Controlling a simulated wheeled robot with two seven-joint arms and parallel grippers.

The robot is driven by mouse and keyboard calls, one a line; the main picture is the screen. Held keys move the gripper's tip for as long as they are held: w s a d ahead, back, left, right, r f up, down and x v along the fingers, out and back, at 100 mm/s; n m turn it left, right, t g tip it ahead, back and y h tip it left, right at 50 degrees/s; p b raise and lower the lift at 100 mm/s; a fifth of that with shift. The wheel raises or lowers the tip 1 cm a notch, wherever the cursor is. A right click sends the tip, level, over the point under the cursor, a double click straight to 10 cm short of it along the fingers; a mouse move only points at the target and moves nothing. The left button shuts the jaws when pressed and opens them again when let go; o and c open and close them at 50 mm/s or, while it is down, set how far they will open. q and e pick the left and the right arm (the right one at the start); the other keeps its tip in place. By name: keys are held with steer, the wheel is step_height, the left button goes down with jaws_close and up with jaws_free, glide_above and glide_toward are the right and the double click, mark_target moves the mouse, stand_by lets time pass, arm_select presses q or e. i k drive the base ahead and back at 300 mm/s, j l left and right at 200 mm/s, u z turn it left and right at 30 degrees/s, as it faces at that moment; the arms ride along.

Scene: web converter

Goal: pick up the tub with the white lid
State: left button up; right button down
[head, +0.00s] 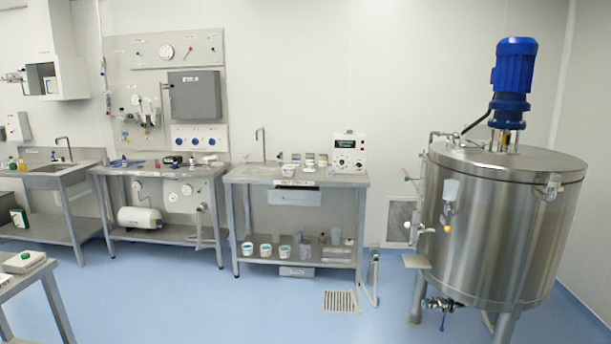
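I cannot single out the tub with the white lid with certainty at this distance. A small whitish tub (288,170) stands on the top of the middle steel table (345,180), near its front edge. Several small items with pale, green and yellow tops stand close behind it. On the table's lower shelf are several white tubs with teal-looking tops, one of them at the left (247,249). Neither of my grippers is in view.
A white instrument box (349,153) stands at the table's right end. A steel tank (502,225) with a blue motor (513,68) fills the right side. A side table (22,277) is at the lower left. Blue floor (200,305) in front is clear.

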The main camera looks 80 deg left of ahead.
mark_target(288, 170)
steer(key=u, duration=2.9)
steer(key=i+u, duration=0.35)
steer(key=i, duration=3.35)
